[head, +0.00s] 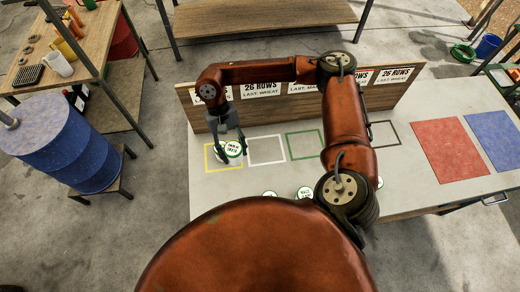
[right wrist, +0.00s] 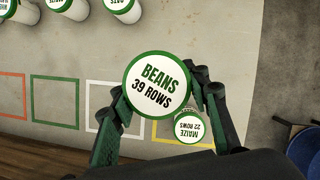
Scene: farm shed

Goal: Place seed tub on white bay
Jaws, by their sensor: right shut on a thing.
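My right gripper (right wrist: 158,97) is shut on a seed tub (right wrist: 160,86) with a green-rimmed white lid reading "BEANS 39 ROWS". In the head view this gripper (head: 228,143) holds the tub (head: 235,149) near the yellow bay's right side; the height above the table is hard to tell. The white bay (head: 251,150), an empty white outline, lies just right of it. The white outline also shows in the right wrist view (right wrist: 89,117), left of the yellow one and partly behind a finger. A smaller-looking tub reading "MAIZE 22 ROWS" (right wrist: 188,128) stands in the yellow bay (head: 207,158). My left gripper is out of view.
A green bay (head: 288,146) lies right of the white one. Several tubs, including one (head: 305,192), stand nearer the table's front. A board with signs (head: 262,103) runs along the table's back. Red (head: 450,149) and blue (head: 494,138) mats lie at the right.

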